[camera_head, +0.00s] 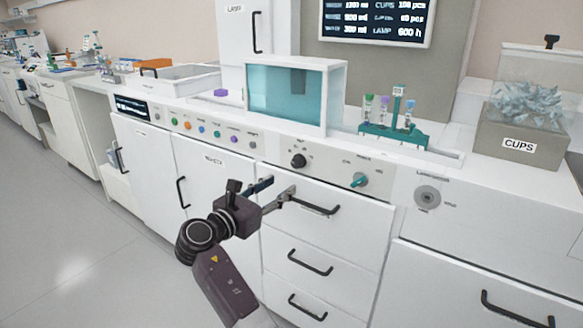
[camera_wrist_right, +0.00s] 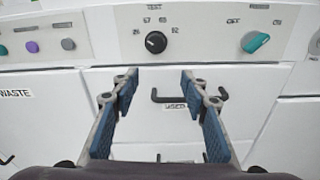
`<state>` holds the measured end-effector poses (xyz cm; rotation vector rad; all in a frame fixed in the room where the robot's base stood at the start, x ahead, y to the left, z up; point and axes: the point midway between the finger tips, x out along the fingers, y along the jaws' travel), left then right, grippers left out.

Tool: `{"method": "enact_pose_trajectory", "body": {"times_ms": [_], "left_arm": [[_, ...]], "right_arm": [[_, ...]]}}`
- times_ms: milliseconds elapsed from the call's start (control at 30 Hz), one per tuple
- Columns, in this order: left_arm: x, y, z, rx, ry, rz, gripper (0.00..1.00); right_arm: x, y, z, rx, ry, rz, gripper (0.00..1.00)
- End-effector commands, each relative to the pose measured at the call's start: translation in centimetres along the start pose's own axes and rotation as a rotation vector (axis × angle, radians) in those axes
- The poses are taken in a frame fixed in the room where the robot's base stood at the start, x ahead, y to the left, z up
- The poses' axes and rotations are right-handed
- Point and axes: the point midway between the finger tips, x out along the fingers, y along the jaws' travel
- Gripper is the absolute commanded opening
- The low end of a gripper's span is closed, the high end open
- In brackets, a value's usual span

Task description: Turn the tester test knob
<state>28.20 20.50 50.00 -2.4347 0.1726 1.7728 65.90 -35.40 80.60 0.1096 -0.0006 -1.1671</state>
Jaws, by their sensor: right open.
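The black test knob (camera_head: 298,160) sits on the counter's front panel, left of a teal knob (camera_head: 359,180). In the right wrist view the test knob (camera_wrist_right: 156,42) has numbers around it and the word TEST above; the teal knob (camera_wrist_right: 255,42) is to its right, marked OFF and ON. My right gripper (camera_head: 277,192) is below and a little left of the test knob, apart from it. In the right wrist view its two blue-padded fingers (camera_wrist_right: 159,88) are spread with nothing between them, and the knob shows beyond the gap. My left gripper is not in view.
Drawers with black handles (camera_head: 316,207) lie below the panel, close to my right gripper. Several coloured buttons (camera_head: 202,129) are to the left. A teal-windowed box (camera_head: 290,98) and a tube rack (camera_head: 394,134) stand on the counter above. A CUPS bin (camera_head: 519,144) is at right.

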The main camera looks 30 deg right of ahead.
Motion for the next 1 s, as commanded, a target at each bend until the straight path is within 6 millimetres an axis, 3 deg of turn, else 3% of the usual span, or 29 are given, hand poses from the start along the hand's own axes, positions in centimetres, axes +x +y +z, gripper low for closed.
{"method": "enact_pose_trajectory", "body": {"times_ms": [33,167,500,600,1000], "left_arm": [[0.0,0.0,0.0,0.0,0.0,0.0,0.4],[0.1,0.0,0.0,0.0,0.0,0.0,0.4],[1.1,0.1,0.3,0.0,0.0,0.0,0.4],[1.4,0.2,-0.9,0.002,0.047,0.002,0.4],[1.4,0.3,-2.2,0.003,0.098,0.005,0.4]], "right_arm": [[-0.1,0.6,1.2,-0.038,-0.027,-0.004,0.41],[0.1,1.1,2.5,-0.089,-0.058,-0.011,0.41],[5.1,0.9,2.8,-0.089,-0.06,-0.013,0.41],[6.4,0.9,2.8,-0.09,-0.059,-0.012,0.41],[7.6,0.9,3.0,-0.088,-0.057,-0.01,0.41]]}}
